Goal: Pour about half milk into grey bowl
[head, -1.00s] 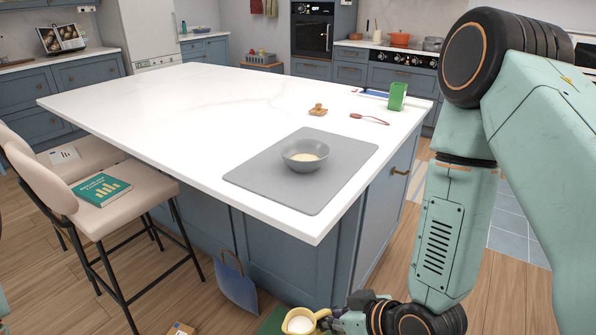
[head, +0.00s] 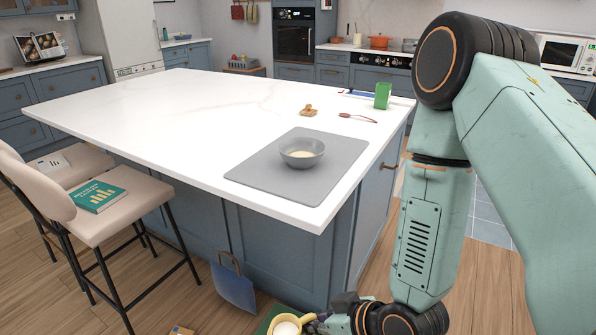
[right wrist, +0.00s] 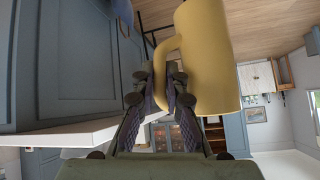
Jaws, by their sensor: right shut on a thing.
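The grey bowl (head: 302,160) stands upright on a grey mat (head: 262,172) near the island's front right corner, with something pale in its bottom. My right gripper (head: 319,318) is low at the bottom of the head view, beside the island and below its top. It is shut on the handle of a yellow jug (head: 277,320), and white milk (head: 287,326) shows inside the jug. In the right wrist view the jug (right wrist: 210,60) has its handle (right wrist: 171,62) between the fingers (right wrist: 160,95). My left gripper is not in view.
The white island top (head: 180,120) is mostly clear. Chairs (head: 120,210) stand at left.

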